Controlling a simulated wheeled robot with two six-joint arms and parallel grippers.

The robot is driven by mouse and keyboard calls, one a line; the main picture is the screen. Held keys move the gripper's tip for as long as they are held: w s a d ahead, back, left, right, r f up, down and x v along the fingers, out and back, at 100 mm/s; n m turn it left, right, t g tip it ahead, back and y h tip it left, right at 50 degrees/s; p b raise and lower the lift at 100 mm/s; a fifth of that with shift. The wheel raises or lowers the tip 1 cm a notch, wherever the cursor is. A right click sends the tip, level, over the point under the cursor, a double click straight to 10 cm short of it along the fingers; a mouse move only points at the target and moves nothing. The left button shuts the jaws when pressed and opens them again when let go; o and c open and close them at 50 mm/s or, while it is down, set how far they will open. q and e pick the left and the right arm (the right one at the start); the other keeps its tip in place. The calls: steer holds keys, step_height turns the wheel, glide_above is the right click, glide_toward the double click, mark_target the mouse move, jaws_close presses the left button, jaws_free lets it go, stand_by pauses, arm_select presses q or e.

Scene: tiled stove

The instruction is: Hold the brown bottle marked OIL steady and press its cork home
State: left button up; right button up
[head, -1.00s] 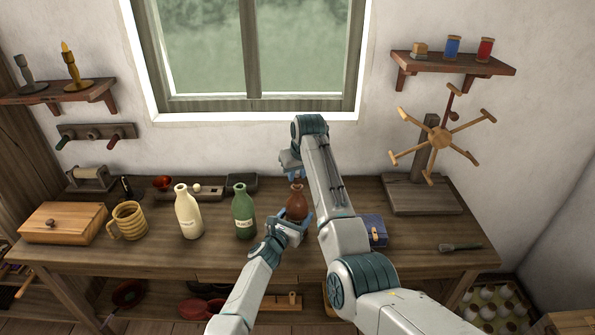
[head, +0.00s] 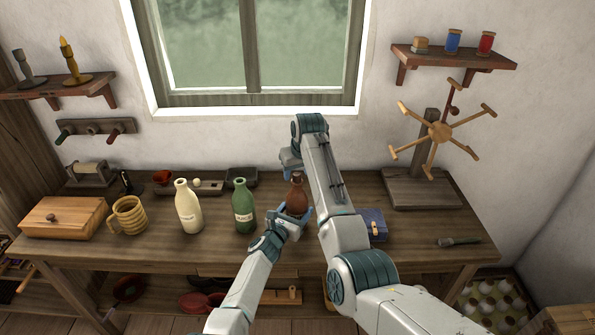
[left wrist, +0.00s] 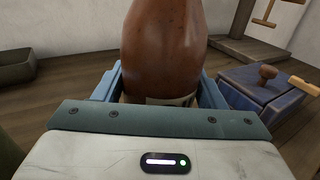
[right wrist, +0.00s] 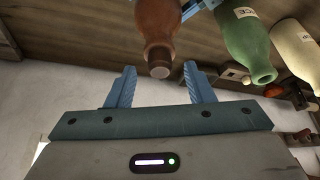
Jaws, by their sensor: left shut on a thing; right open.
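The brown bottle (head: 296,195) stands upright on the bench, right of the green bottle. My left gripper (head: 292,217) is shut around its lower body; the left wrist view shows the brown glass (left wrist: 165,45) between the blue fingers, with a strip of pale label low down. The lettering is not readable.
A green bottle (head: 243,207) and a cream bottle (head: 187,206) stand to the left, then a ribbed mug (head: 129,217) and a wooden box (head: 63,218). A blue box (head: 374,224) sits close right, partly behind my right arm. The bench's front right is mostly clear.

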mark_target(299, 175)
steer(key=v, duration=1.2)
steer(key=shift+c, duration=0.5)
steer(key=shift+f, duration=0.1)
steer(key=c, duration=0.3)
steer(key=shift+w+f+n, duration=0.25)
steer(key=shift+n, duration=0.15)
steer(key=c, duration=0.4)
steer(key=w+f+n+y, duration=0.1)
steer(key=n, duration=0.1)
steer(key=w+f+n+g+y, duration=0.1)
steer(key=n, duration=0.1)
steer(key=w+a+f+n, duration=0.1)
steer(key=shift+n+y, duration=0.4)
jaws_close()
steer(key=shift+w+a+f+n+g+y, duration=0.1)
steer(key=shift+w+f+n+g+y, duration=0.2)
steer(key=shift+n, duration=0.3)
steer(key=shift+w+f+n+g+y, duration=0.1)
steer(key=shift+w+f+n+y, duration=0.15)
steer(key=shift+n+y, duration=0.25)
steer(key=shift+f, duration=2)
